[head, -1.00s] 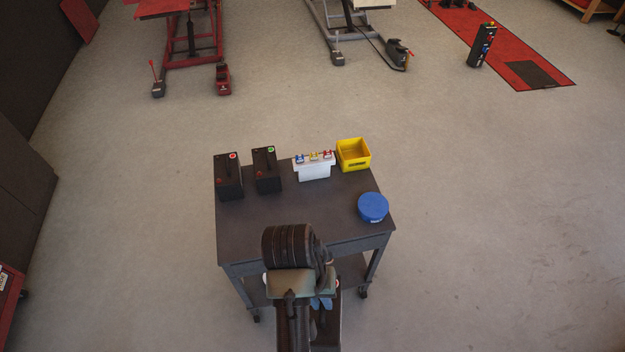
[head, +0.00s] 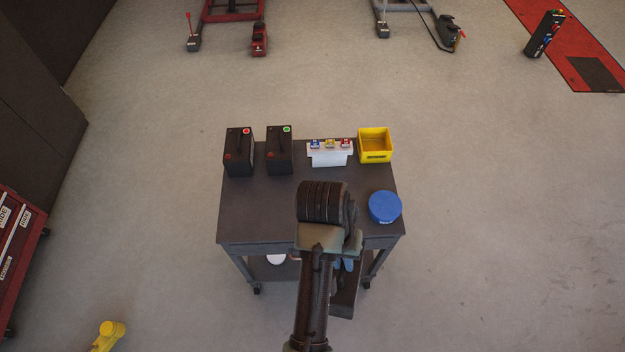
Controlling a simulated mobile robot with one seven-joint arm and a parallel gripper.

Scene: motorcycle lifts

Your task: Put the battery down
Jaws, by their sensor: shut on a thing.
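My arm reaches up from the bottom of the head view over the table's front edge. My gripper (head: 347,265) is mostly hidden behind the arm. It is shut on a dark box, the battery (head: 345,297), which shows partly to the right of the arm, in front of the table (head: 245,215). The battery's underside and the fingertips are hidden. Two similar black batteries stand upright at the back left of the table: one with a red top spot (head: 238,155), one with a green top spot (head: 279,155).
A white holder with blue, yellow and red pieces (head: 330,157), a yellow bin (head: 376,150) and a blue round tub (head: 385,207) stand on the table. Its middle and front left are bare. A red cabinet (head: 18,240) stands left, and a yellow object (head: 108,335) is at bottom left.

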